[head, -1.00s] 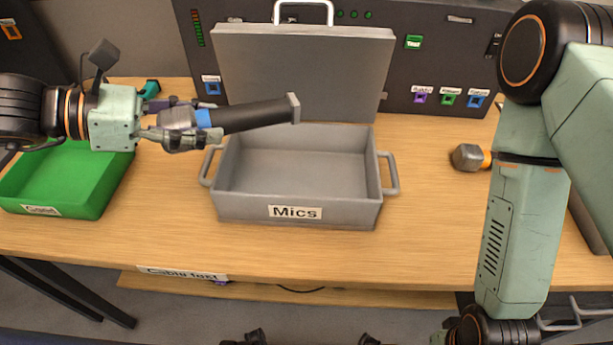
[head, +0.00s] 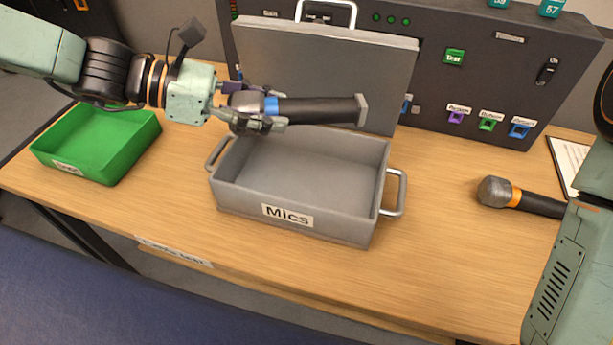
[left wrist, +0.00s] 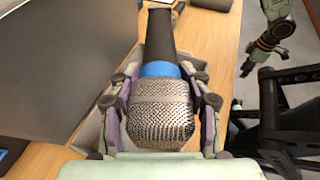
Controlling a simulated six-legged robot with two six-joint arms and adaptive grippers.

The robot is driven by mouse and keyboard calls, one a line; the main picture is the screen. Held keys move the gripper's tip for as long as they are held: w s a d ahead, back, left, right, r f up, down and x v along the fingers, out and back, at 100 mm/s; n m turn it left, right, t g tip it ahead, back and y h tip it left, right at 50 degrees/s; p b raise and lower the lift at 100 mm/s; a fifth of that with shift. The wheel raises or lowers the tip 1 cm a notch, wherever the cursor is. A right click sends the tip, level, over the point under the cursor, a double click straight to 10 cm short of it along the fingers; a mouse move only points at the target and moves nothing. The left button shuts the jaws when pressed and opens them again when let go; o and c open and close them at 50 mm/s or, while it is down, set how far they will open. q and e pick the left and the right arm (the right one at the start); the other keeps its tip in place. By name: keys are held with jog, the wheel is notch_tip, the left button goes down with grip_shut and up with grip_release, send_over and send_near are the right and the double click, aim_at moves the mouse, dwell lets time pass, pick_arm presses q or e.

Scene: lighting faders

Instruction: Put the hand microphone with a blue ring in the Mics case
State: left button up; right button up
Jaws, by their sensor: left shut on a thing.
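The hand microphone with a blue ring (head: 315,110) has a grey mesh head and a black handle. My left gripper (head: 262,112) is shut on it near the head and blue ring, holding it level, with the handle pointing right. In the head view the microphone appears over the back part of the Mics case (head: 290,228). The case is a grey open box with side handles, its lid raised, and it looks empty. The left wrist view shows the mesh head (left wrist: 160,112) between my fingers. My right gripper is out of the head view; its fingers cannot be made out clearly in the left wrist view.
A second microphone with an orange ring (head: 515,196) lies on the table at right. A green tray (head: 100,150) stands at left. A dark panel (head: 480,60) with labelled ports stands behind the case.

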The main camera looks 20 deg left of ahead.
pick_arm(q)
jog(key=f, duration=0.1)
jog(key=f+b, duration=0.1)
jog(key=f, duration=0.1)
jog(key=shift+s+a+f+b, duration=0.3)
jog(key=shift+a+b, duration=0.1)
notch_tip(320, 180, down, 7)
jog(key=d+b, duration=0.1)
jog(key=b, duration=0.3)
jog(key=shift+w, duration=0.3)
jog(key=o, duration=1.2)
jog(key=shift+s+a, duration=0.15)
jog(key=shift+o, duration=1.2)
jog(key=shift+d+f, duration=0.1)
jog(key=shift+d, duration=0.15)
